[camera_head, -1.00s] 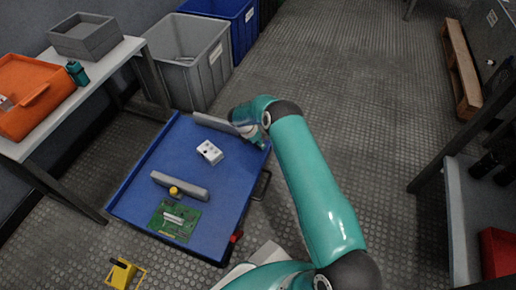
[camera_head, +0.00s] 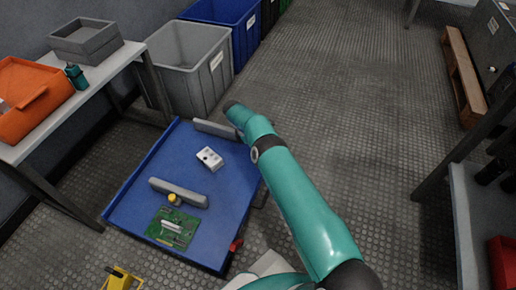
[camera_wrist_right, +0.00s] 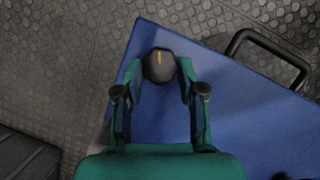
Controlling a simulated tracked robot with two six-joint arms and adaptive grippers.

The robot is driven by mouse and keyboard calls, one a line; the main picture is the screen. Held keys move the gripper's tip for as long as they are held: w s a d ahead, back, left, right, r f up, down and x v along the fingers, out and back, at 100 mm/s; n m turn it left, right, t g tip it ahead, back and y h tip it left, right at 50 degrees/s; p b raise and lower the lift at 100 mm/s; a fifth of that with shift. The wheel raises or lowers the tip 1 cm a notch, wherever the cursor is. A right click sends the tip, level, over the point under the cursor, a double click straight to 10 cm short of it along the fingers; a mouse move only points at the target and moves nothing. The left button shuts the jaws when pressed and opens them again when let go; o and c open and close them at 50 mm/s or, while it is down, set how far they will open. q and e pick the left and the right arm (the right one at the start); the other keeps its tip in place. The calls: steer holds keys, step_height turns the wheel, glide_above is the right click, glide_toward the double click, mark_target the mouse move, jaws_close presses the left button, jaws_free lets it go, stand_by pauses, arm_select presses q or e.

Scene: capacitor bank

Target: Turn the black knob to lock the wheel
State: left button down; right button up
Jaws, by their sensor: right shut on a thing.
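The black knob (camera_wrist_right: 158,66) with a yellow mark on its top shows in the right wrist view, at the corner of the blue cart (camera_wrist_right: 230,85). My right gripper (camera_wrist_right: 160,70) is shut on the knob, with one finger on each side of it. In the head view my right arm reaches to the far right corner of the blue cart (camera_head: 225,205), and its end hides the knob. The wheel is hidden under the cart. My left gripper is not in view.
On the cart lie a white block (camera_head: 209,158), a grey bar (camera_head: 179,192) and a green circuit board (camera_head: 171,228). A grey bin (camera_head: 190,75) and a bench with an orange case (camera_head: 35,98) stand left. A black handle (camera_wrist_right: 275,50) sticks out from the cart.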

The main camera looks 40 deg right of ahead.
steer(key=shift+s+d+f+m, duration=0.15)
steer(key=shift+s+m, duration=0.15)
steer(key=shift+s, duration=0.1)
stand_by(0.4)
steer(key=o, duration=1.1)
steer(key=shift+o, duration=0.2)
steer(key=shift+w, duration=0.15)
steer(key=shift+r, duration=0.2)
steer(key=shift+w+a+r, duration=0.15)
steer(key=shift+a+r, duration=0.05)
steer(key=v, duration=0.6)
steer(key=shift+r, duration=0.3)
steer(key=shift+w, duration=0.15)
